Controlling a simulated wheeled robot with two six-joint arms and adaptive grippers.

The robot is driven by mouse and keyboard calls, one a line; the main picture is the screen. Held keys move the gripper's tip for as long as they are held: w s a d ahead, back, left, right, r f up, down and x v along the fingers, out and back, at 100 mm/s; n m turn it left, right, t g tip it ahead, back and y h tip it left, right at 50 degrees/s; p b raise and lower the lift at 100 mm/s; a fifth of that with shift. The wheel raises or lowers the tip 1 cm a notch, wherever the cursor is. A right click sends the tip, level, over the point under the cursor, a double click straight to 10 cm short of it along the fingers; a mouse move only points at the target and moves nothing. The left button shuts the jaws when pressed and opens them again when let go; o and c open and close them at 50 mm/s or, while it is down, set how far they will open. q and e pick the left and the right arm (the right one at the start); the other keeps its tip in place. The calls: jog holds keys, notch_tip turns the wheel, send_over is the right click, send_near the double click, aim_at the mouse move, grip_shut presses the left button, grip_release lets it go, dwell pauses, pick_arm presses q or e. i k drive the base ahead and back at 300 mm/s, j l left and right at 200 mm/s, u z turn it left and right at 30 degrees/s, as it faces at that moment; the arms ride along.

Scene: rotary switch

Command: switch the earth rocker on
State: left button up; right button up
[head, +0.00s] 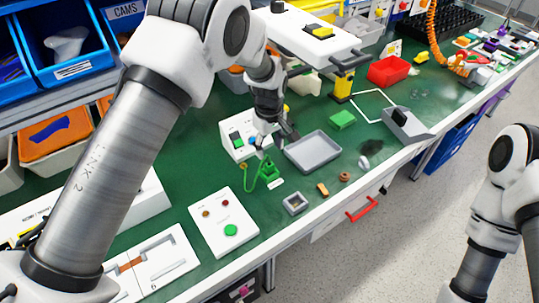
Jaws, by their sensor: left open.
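A small white switch box (232,147) stands on the green bench, with dark and coloured parts on its top. Which of them is the earth rocker is too small to tell. My left gripper (272,141) is open and points down at the right side of this box, partly covering it. Whether a fingertip touches the box I cannot tell. My right arm shows at the right edge, but its gripper is out of the picture.
A grey tray (313,152) lies just right of my left gripper, with a green looped piece (248,181) in front. A white panel (222,215) with red and green buttons is nearer. A grey sloped box (407,127) stands right. An overhead white unit (310,37) is behind.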

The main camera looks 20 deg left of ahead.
aim_at(237, 139)
jog(key=k, duration=1)
